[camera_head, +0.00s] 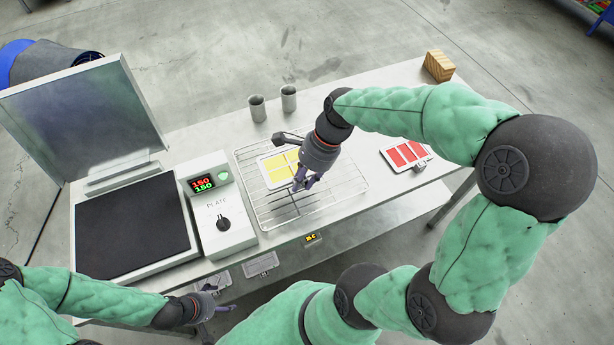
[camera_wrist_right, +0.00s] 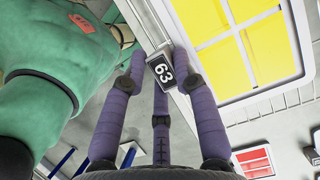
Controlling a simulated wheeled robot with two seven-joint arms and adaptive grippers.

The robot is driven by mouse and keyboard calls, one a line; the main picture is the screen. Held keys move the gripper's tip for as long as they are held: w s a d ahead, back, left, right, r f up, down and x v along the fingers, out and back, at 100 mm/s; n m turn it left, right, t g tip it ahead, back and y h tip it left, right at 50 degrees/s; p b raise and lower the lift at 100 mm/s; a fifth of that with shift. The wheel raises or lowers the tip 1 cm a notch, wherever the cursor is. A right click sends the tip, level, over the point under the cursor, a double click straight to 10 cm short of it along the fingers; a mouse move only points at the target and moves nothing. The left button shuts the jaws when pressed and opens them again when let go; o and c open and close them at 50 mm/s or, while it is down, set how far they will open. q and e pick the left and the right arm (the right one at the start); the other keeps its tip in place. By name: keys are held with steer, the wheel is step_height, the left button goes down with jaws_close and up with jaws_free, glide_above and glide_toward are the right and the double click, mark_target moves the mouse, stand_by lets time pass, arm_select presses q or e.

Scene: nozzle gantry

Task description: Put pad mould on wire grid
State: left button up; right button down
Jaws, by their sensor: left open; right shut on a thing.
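A pad mould with yellow pads (camera_head: 277,166) is over the wire grid (camera_head: 262,208). It shows large in the right wrist view (camera_wrist_right: 245,57), with a tag reading 63 at its edge. My right gripper (camera_head: 305,181) is shut on this mould at the tagged end; its fingers (camera_wrist_right: 160,62) flank the tag. I cannot tell whether the mould touches the wires. A second mould with red pads (camera_head: 406,152) lies on the bench right of the grid; it also shows in the right wrist view (camera_wrist_right: 254,161). My left gripper (camera_head: 218,300) is open and empty at the bench's front.
A hot plate unit with its lid up and a dark plate (camera_head: 130,222) stands left of the grid, beside a control box (camera_head: 222,222) reading 150. Two grey cups (camera_head: 257,108) stand behind the grid. A wooden block (camera_head: 438,66) is at the far right corner.

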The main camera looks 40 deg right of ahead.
steer(key=w+d+f, duration=0.1)
steer(key=f, duration=0.1)
steer(key=w+d+f+b, duration=0.1)
steer(key=w+d+f, duration=0.1)
steer(key=w+d+f+b, duration=0.1)
steer(key=d+f, duration=0.1)
steer(key=shift+w+d+f, duration=0.1)
steer(key=shift+w+f, duration=0.1)
steer(key=shift+f, duration=0.05)
step_height(320, 180, down, 3)
steer(key=shift+w+d+f+b, duration=0.1)
steer(key=shift+w+f+b, duration=0.1)
steer(key=shift+b, duration=0.6)
steer(key=c, duration=1)
jaws_free()
steer(key=shift+s+f, duration=0.1)
steer(key=shift+o, duration=0.2)
steer(key=p+v, duration=0.3)
steer(key=v, duration=0.9)
